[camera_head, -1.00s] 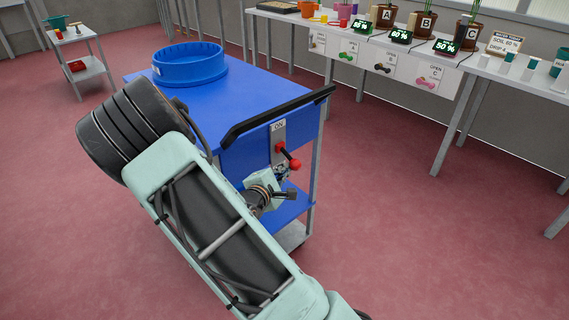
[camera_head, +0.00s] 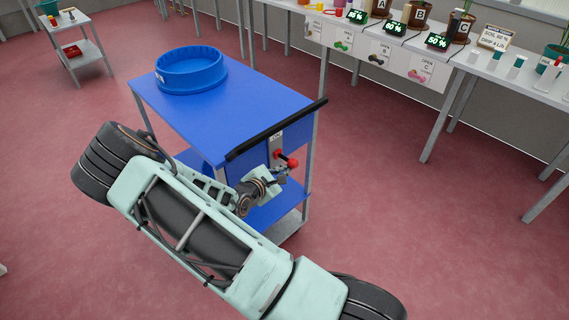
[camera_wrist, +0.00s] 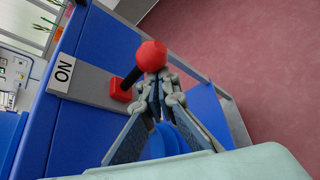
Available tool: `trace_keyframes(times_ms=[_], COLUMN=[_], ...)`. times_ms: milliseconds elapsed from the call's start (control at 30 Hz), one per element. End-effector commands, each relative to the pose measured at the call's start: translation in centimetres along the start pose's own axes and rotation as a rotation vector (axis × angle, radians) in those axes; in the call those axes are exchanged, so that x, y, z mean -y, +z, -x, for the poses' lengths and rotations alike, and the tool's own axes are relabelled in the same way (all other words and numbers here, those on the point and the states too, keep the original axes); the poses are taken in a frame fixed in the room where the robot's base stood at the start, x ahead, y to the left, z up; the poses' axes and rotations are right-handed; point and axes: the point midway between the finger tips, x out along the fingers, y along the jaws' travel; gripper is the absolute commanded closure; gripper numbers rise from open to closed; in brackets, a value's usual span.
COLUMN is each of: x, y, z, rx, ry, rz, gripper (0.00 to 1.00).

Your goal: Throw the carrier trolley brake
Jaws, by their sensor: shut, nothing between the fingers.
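The blue carrier trolley (camera_head: 225,110) stands in front of me, with a black push handle (camera_head: 276,128) along its near edge. The brake lever has a red ball knob (camera_head: 293,163) on a black rod, and it also shows in the wrist view (camera_wrist: 151,55). The rod comes from a red pivot (camera_wrist: 120,90) on a grey plate (camera_wrist: 88,86) marked ON. My gripper (camera_wrist: 158,78) is shut and empty, its fingertips just below the knob in the wrist view. I cannot tell whether they touch it. In the head view my gripper (camera_head: 281,176) is partly hidden by my wrist.
A blue round tub (camera_head: 190,72) sits on the trolley top. A long bench (camera_head: 440,75) with plants, displays and marked panels stands at the back right. A small white trolley (camera_head: 82,47) is at the back left. The red floor around the trolley is open.

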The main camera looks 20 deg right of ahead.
Motion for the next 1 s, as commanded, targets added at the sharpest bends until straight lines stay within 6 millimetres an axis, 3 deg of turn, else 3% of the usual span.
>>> trace_keyframes(times_ms=[200, 1000], x=[-0.8, -1.7], y=[1.3, 2.1], z=[0.6, 0.9], rx=[0.004, 0.006], ry=[0.002, 0.003], rz=[0.000, -0.003], gripper=[1.00, 1.00])
